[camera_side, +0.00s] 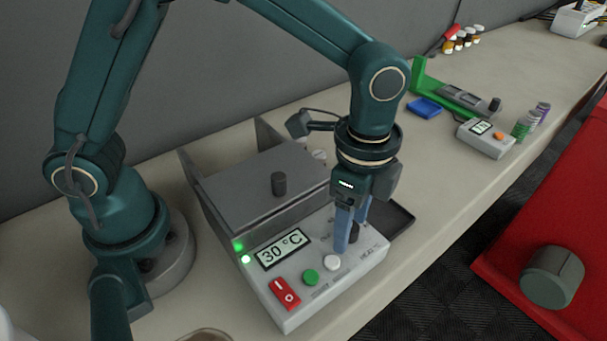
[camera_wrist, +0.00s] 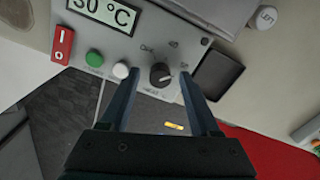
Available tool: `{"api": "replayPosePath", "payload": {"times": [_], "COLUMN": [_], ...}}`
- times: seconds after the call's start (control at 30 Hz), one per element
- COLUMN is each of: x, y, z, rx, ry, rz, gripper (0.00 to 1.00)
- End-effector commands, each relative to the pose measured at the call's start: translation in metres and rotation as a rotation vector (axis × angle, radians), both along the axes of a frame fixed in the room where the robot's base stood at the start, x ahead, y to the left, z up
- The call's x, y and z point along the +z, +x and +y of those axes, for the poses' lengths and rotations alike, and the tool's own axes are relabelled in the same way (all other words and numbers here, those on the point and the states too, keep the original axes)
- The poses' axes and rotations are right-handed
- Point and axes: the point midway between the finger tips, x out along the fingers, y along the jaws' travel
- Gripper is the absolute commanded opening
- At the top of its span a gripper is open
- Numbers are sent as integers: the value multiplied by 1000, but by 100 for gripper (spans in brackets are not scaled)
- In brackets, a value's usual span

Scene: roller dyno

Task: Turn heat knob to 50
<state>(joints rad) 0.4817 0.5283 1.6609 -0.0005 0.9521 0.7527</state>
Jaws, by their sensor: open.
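The heat knob (camera_wrist: 160,75) is a round black dial with a light pointer mark, on the sloped front panel of a grey-white machine (camera_side: 298,312). In the side view the knob (camera_side: 354,232) is partly hidden behind my fingers. The display (camera_side: 282,248) reads 30 °C, and it also shows partly cut off in the wrist view (camera_wrist: 105,12). My gripper (camera_side: 349,246) points down over the right part of the panel. Its blue fingers are open. In the wrist view my gripper (camera_wrist: 155,80) has a fingertip on each side of the knob, with gaps showing; contact is not visible.
A red rocker switch (camera_side: 284,293), a green button (camera_side: 311,277) and a white button (camera_side: 332,263) sit left of the knob. A black tray (camera_side: 398,218) adjoins the panel's right side. A grey lid (camera_side: 262,180) with a black handle lies behind.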

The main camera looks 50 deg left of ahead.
Motion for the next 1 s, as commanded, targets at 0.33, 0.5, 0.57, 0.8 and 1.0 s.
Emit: {"api": "replayPosePath", "payload": {"times": [0.33, 0.5, 0.57, 0.8, 1.0], "x": [41, 51, 51, 52, 88], "y": [1, 0, 0, 2, 11], "z": [-1, 0, 0, 2, 24], "rx": [0, 0, 0, 8, 85], "ry": [-3, -1, -1, -2, -46], "rz": [-5, -3, -1, -4, -98], "gripper": [63, 63, 63, 63, 63]}}
